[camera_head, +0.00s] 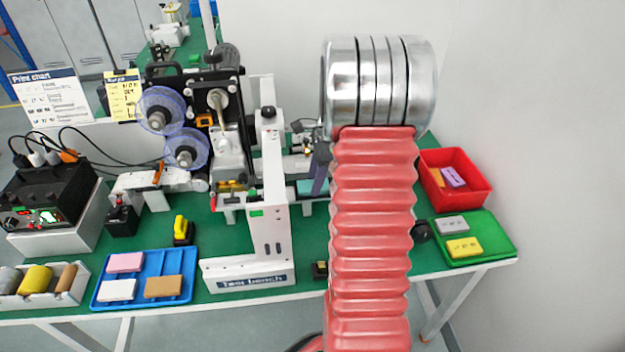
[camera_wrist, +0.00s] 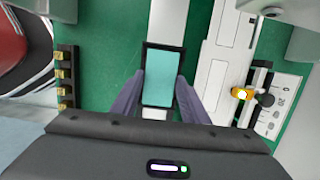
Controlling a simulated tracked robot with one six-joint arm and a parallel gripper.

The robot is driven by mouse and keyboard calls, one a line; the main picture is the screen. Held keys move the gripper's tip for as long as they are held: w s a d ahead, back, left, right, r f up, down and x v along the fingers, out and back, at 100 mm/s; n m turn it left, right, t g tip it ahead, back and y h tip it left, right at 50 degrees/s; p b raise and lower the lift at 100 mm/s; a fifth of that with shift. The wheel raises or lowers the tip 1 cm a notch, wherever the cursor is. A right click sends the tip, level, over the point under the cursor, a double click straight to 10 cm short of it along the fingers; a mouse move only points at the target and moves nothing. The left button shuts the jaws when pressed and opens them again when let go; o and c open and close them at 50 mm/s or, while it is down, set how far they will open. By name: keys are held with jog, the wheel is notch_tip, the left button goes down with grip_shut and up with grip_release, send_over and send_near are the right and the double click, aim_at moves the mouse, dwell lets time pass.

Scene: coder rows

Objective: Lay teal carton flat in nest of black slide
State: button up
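The teal carton (camera_wrist: 163,78) shows as a flat teal rectangle in the wrist view, framed by the black nest of the slide (camera_wrist: 165,45). It appears to lie flat within the black border; its seating depth is not clear. My gripper (camera_wrist: 160,77) has its two purple-grey fingers on either side of the carton, tips close to its long edges. Whether they press on it or stand just clear cannot be told. In the head view a little teal (camera_head: 308,187) shows beside my gripper (camera_head: 320,172), and my arm hides much of that area.
The white label machine (camera_head: 275,180) stands left of my arm. A blue tray (camera_head: 150,299) with several blocks is at the front left. A red bin (camera_head: 470,185) and a green tray (camera_head: 493,245) are at the right. In the wrist view, brass-coloured fittings (camera_wrist: 66,75) stand at the left.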

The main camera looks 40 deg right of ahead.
jog(key=o, duration=0.5)
jog(key=shift+c, duration=0.2)
jog(key=shift+r, duration=0.15)
notch_tip(320, 180, up, 13)
jog(key=s+d, duration=0.1)
jog(key=d, duration=0.1)
jog(key=shift+s+d, duration=0.15)
jog(key=shift+s, duration=0.1)
jog(key=shift+s, duration=0.1)
dwell(0.4)
